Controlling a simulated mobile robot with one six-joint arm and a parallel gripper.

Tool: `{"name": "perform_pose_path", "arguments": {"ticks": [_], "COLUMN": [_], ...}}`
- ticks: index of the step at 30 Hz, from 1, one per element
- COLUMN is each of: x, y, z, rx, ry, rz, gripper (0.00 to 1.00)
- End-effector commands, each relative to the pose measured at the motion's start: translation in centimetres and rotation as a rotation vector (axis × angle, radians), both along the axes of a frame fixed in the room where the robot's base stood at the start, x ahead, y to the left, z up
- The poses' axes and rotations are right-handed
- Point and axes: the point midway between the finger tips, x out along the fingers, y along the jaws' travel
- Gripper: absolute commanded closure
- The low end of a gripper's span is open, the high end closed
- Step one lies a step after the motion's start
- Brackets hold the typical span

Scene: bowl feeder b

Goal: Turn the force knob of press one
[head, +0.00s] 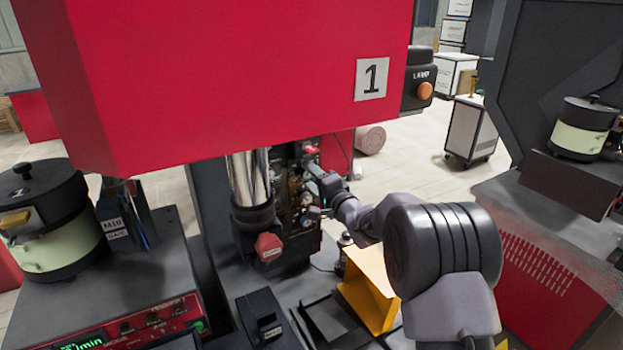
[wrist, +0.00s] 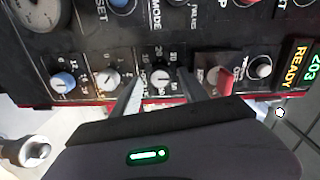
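Press one is the large red machine (head: 240,80) with a "1" plate. Its dark control panel (head: 297,190) is below the red head, beside the column. In the wrist view, the panel has a row of small knobs. My gripper (wrist: 160,84) is open, with one finger on each side of a small pale knob (wrist: 160,75) with numbers around it. Gaps seem to show between fingers and knob. Its label is partly hidden and unreadable, so I cannot tell if it is the force knob. In the head view my gripper (head: 318,190) is at the panel, its fingertips unclear.
A blue-grey knob (wrist: 63,82) and a pale knob (wrist: 108,80) are left of the gripper. A red switch (wrist: 216,77) and a "READY" display (wrist: 300,70) are to the right. A red knob (head: 268,246) and a yellow chute (head: 367,290) are near the arm.

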Motion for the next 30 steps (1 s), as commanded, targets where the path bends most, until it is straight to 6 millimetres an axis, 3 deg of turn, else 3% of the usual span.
{"name": "perform_pose_path", "arguments": {"ticks": [5,8,15,21,30], "x": [-0.4,-1.9,-8.6,-12.8,-14.5], "y": [-0.3,-1.4,-6.0,-8.8,-9.8], "z": [0.1,0.2,0.5,0.6,0.6], "rx": [0.000,0.000,0.000,0.000,0.001], "ry": [0.000,0.001,0.002,0.001,-0.001], "rz": [0.000,-0.001,-0.004,-0.003,0.000], "gripper": [0.48,0.48,0.48,0.48,0.48]}}
